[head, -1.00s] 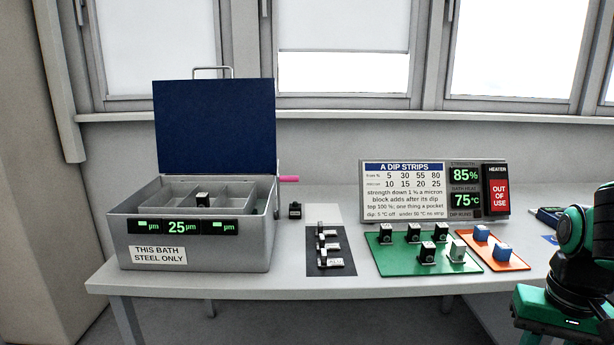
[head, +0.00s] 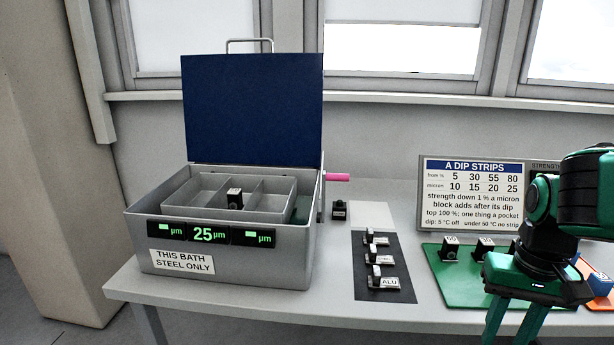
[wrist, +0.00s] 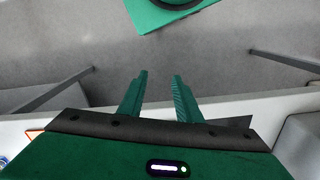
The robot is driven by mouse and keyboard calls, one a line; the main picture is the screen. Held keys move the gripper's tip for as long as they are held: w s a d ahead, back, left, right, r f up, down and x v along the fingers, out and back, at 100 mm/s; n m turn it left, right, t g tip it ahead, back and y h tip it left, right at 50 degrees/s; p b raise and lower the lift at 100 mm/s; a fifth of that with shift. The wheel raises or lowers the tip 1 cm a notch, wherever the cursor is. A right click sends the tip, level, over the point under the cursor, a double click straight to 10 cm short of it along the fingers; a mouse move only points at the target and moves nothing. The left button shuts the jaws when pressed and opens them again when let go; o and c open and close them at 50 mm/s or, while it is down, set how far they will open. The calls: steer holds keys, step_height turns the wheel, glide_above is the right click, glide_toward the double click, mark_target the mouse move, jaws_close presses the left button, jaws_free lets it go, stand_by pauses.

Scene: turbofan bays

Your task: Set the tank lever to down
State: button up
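The tank (head: 150,232) is a grey open box at the left of the bench, with its blue lid (head: 252,108) standing raised. The tank lever has a pink grip (head: 337,177) that sticks out level to the right from the tank's right side, near the rim. A grey tray (head: 280,207) with three pockets sits in the tank, and a dark block (head: 235,199) is in its middle pocket. My gripper (head: 513,330) is to the right and in front of the lever, well apart from it. In the wrist view my gripper (wrist: 160,75) is open, with nothing between its fingers.
A small dark block (head: 339,210) stands right of the tank. A dark strip (head: 372,290) with several labelled blocks lies nearby. A green mat (head: 450,290) with dark blocks and a sign board (head: 430,205) are farther right. Bare bench lies between tank and strip.

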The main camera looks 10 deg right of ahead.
steer(key=shift+o, duration=0.4)
steer(key=shift+w+a, duration=0.35)
steer(key=shift+w, duration=0.05)
